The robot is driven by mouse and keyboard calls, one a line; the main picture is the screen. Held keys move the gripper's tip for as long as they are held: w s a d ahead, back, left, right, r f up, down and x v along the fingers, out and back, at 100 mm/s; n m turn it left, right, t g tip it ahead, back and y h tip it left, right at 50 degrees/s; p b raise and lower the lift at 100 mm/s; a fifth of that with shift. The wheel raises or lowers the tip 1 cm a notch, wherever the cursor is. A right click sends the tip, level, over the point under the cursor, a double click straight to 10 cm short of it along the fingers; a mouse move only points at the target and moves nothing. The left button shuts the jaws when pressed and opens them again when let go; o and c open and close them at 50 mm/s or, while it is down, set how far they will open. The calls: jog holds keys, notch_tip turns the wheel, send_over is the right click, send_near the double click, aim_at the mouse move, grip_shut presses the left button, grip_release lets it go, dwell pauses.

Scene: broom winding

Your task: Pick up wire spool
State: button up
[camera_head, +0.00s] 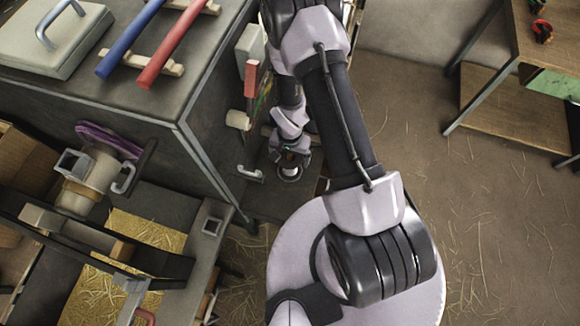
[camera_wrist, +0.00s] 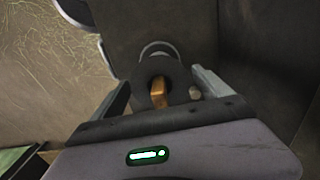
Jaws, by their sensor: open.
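My gripper (camera_head: 291,158) is low beside the grey cabinet in the head view, with my arm above it. In the wrist view my gripper (camera_wrist: 160,80) is open, one finger on each side. Between and just beyond the fingers is a dark round thing with a copper-coloured part (camera_wrist: 160,92) and a pale curved rim behind it. It may be the wire spool, but I cannot be sure. The fingers do not visibly grip it. In the head view a pale round end (camera_head: 289,173) shows just below my gripper, mostly hidden.
The cabinet (camera_head: 215,90) stands close on the left, with blue (camera_head: 130,38) and red (camera_head: 172,42) bars on top. A winding machine with straw (camera_head: 145,230) is at lower left. A wooden table (camera_head: 548,35) is at upper right. Open floor (camera_head: 490,210) lies right.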

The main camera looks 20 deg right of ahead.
notch_tip(320, 180, down, 4)
jog(key=b, duration=0.3)
jog(key=shift+r+p, duration=0.25)
jog(key=shift+p, duration=0.05)
jog(key=shift+c, duration=0.8)
grip_shut()
